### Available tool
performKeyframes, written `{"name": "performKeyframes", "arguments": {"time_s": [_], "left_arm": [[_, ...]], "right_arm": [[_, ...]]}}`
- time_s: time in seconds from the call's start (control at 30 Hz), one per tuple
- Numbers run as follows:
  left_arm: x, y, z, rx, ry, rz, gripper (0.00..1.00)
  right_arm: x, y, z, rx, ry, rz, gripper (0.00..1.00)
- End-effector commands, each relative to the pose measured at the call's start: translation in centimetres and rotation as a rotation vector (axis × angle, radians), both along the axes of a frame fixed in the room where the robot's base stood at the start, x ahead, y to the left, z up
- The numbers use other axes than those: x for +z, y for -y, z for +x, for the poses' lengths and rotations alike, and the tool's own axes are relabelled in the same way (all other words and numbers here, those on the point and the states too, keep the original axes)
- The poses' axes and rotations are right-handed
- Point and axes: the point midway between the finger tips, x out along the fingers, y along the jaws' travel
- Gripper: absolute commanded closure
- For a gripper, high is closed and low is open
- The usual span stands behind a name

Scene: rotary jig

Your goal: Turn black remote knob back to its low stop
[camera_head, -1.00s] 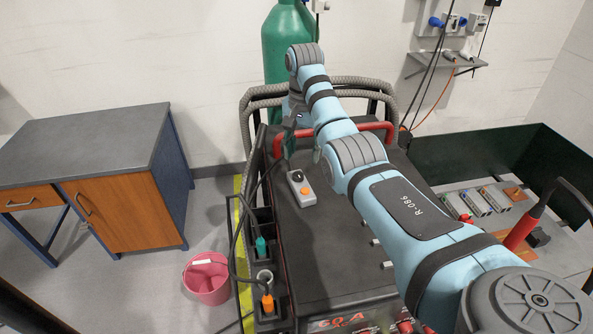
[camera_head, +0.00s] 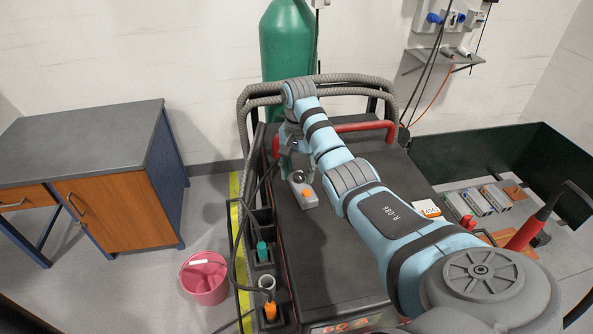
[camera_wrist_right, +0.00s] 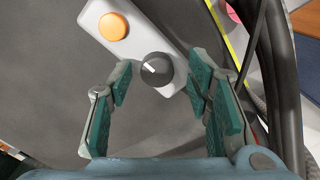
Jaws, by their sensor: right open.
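A light grey remote (camera_head: 311,203) lies on top of the dark cart. It has an orange button (camera_head: 307,193) and a black knob (camera_head: 298,177). In the wrist view the knob (camera_wrist_right: 156,70) has a white pointer line slanting to the upper left, and the orange button (camera_wrist_right: 113,27) is beyond it. My right gripper (camera_wrist_right: 160,73) is open, with green-padded fingers on either side of the knob in the picture. Gaps show between fingers and knob; I cannot tell their height difference. In the head view the right gripper (camera_head: 296,168) is at the knob end of the remote. My left gripper is out of view.
The cart top (camera_head: 330,240) is clear around the remote. A red handle bar (camera_head: 363,126) and grey hoses (camera_head: 340,80) stand behind it. A dark cable (camera_head: 234,240) hangs at the cart's left side. A green cylinder (camera_head: 287,45) stands at the back.

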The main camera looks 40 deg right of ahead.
Motion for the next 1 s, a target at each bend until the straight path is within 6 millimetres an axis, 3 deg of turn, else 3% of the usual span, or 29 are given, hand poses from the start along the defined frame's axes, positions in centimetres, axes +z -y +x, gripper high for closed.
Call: {"name": "performKeyframes", "arguments": {"time_s": [0.1,0.37,0.67,1.0], "left_arm": [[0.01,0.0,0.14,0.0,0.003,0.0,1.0],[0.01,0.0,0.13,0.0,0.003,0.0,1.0],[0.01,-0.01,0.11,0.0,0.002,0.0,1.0],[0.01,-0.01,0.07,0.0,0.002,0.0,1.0]], "right_arm": [[0.02,0.01,0.0,0.0,0.0,0.0,0.57],[0.03,0.01,0.0,0.0,0.0,-0.001,0.99],[0.03,0.0,0.01,0.023,0.0,-0.001,1.0],[0.02,0.0,0.02,0.199,0.001,0.0,1.0]]}}
